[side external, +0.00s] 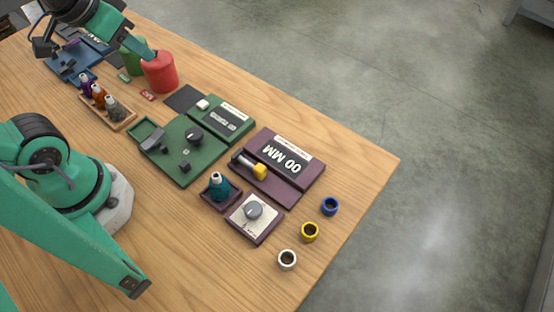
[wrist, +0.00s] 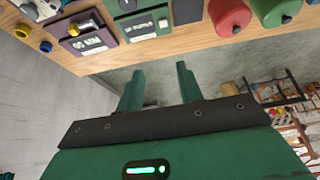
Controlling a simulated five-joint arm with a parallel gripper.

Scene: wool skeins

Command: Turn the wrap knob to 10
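A grey round knob (side external: 254,210) sits on a cream dial plate (side external: 241,219) with a purple base, at the front right of the table. A black knob (side external: 195,135) stands on a green device (side external: 178,160) farther left. The labels are too small to tell which is the wrap knob. A purple panel (side external: 280,185) carries a display (side external: 281,157) that seems to read 00 MM, upside down in the side view. My gripper (wrist: 158,76) is open and empty, its two green fingers apart.
The red cylinder (side external: 160,72) and a green one (side external: 133,55) stand at the back left. A bottle rack (side external: 112,115) and a teal bottle (side external: 218,186) stand nearby. Blue (side external: 330,206), yellow (side external: 310,232) and white (side external: 287,259) rings lie near the right table edge.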

